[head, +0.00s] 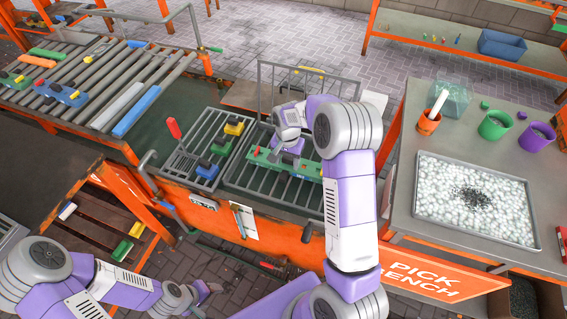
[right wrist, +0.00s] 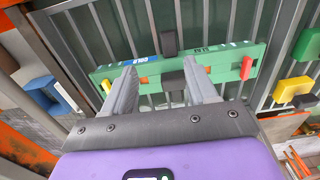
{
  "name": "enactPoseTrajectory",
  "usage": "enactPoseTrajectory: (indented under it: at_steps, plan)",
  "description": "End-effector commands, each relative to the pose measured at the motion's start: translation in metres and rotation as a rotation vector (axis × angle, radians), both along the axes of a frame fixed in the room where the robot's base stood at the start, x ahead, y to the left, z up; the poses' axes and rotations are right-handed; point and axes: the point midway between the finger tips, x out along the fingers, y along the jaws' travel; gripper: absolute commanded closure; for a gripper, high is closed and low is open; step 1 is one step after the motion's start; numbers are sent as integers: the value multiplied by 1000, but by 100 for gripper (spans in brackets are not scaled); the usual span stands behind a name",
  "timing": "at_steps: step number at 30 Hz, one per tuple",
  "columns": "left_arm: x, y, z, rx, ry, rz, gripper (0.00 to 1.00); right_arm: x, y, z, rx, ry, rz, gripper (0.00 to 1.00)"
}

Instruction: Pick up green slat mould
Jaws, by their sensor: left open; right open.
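The green slat mould (head: 309,170) is a long green bar lying on the dark grate of the bench in the head view. My left gripper (head: 190,298) is open and low at the lower left, away from the mould.
A smaller grate (head: 181,165) to the left holds blue, green and yellow pieces. A roller rack (head: 95,75) with coloured bars stands further left.

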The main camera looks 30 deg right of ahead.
Motion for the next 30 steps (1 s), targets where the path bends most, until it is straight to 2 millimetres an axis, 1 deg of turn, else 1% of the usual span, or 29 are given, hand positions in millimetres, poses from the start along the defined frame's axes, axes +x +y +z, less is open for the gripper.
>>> enactPoseTrajectory:
  at_steps: [1,4,8,12,17,24,27,30]
  plan:
    - [0,0,-13,0,-1,0,45,0,0,-13,0,0,0,43]
    - [1,0,-21,0,-1,0,45,0,0,-21,0,0,1,43]
    - [1,0,-26,0,-1,0,45,0,0,-30,0,1,1,43]
    - [1,0,-30,0,-1,0,45,0,0,-44,1,2,0,43]
    - [1,0,-35,0,-2,1,45,3,1,-57,1,2,1,43]
    - [1,0,-51,0,-2,1,45,7,1,-93,1,2,1,43]
    - [1,0,-53,0,-2,1,45,8,1,-99,0,0,1,43]
    - [1,0,-52,0,-2,1,45,8,1,-98,0,-1,1,43]
